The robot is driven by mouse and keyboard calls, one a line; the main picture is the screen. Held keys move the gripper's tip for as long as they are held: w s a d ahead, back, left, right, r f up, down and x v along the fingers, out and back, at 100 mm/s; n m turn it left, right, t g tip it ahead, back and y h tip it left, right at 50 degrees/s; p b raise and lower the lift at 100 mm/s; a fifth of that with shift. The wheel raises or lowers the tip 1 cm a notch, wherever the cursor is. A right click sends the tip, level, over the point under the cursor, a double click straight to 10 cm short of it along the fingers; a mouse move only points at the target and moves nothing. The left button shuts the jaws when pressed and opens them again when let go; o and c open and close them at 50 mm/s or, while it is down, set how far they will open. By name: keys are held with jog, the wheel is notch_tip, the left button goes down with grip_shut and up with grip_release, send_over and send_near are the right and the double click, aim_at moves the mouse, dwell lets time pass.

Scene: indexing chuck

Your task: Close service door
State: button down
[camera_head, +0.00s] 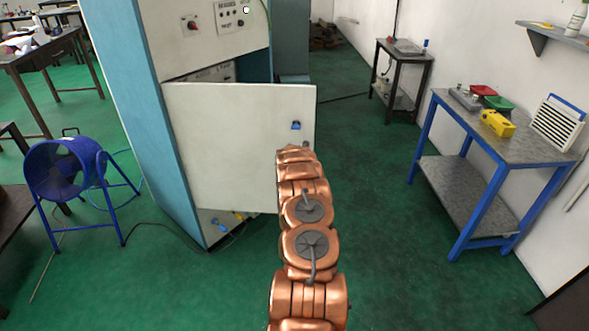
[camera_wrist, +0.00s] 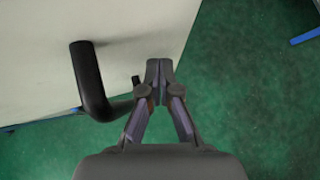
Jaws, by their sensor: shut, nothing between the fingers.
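The service door (camera_head: 235,140) is a white panel on the lower part of a white and blue cabinet (camera_head: 190,45). It stands open, swung out from the cabinet front, with a blue latch (camera_head: 296,125) near its free edge. In the wrist view the door (camera_wrist: 130,28) fills the upper left, with a black bent handle (camera_wrist: 90,85) on it. My gripper (camera_wrist: 159,65) is shut and empty, just right of the handle and close to the door's edge; I cannot tell whether it touches the door. In the head view my arm hides the gripper.
A blue fan (camera_head: 68,170) on a stand is at the left. A blue-legged workbench (camera_head: 500,130) and a small dark table (camera_head: 404,58) stand at the right. Green floor is clear between door and workbench. Small items lie inside the cabinet bottom.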

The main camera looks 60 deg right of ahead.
jog(key=shift+d+p, duration=0.6)
jog(key=shift+d, duration=0.3)
jog(key=shift+s+b, duration=0.2)
jog(key=shift+b, duration=0.3)
